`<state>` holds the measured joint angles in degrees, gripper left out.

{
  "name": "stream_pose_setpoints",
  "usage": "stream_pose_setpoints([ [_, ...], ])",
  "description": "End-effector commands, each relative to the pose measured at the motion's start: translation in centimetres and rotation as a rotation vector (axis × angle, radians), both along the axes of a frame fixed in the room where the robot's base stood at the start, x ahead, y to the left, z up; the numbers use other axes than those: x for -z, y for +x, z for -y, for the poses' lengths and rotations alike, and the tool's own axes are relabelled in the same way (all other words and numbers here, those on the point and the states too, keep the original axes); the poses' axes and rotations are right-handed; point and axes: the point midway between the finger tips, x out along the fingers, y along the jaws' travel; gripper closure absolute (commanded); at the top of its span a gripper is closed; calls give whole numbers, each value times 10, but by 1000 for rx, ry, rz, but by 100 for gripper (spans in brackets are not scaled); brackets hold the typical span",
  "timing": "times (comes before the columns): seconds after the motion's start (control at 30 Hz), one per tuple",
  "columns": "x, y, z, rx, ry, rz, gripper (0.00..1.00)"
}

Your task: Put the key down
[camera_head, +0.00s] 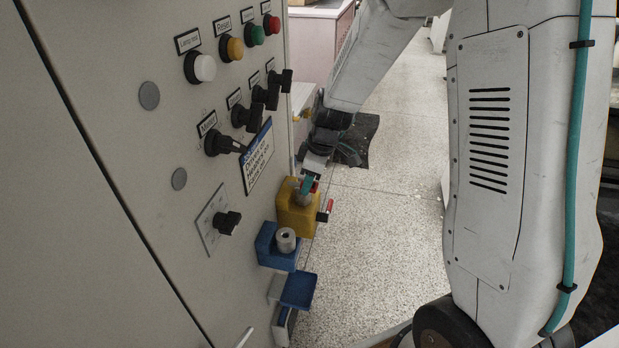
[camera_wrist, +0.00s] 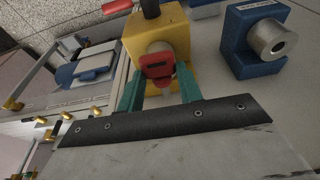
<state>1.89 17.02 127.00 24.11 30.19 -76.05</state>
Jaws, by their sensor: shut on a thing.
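The key (camera_wrist: 157,70) shows in the wrist view as a red piece between the teal fingers of my gripper (camera_wrist: 159,84). It sits at the metal cylinder on the front of a yellow box (camera_wrist: 172,27). I cannot tell how far the key is in the cylinder. In the head view my gripper (camera_head: 306,184) points down at the top of the yellow box (camera_head: 296,217), and a small red part of the key (camera_head: 314,187) shows beside the fingers. My gripper is shut on the key.
A blue box (camera_head: 276,247) with a metal cylinder sits next to the yellow box. A red-tipped lever (camera_head: 327,209) sticks out of the yellow box's side. A blue tray (camera_head: 298,290) lies lower down. The grey cabinet panel (camera_head: 120,180) carries buttons and black switches. Open floor (camera_head: 375,260) lies right.

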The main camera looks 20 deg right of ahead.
Motion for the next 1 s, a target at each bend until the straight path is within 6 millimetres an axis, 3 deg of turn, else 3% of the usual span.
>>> stream_pose_setpoints([
  [0.07,3,0,0,0,0,-1,90],
  [0.1,2,0,0,0,1,-1,56],
  [0.17,2,0,0,0,1,-1,43],
  [0.57,-7,0,0,-1,0,2,43],
  [1.0,-94,-12,18,1,-1,3,43],
])
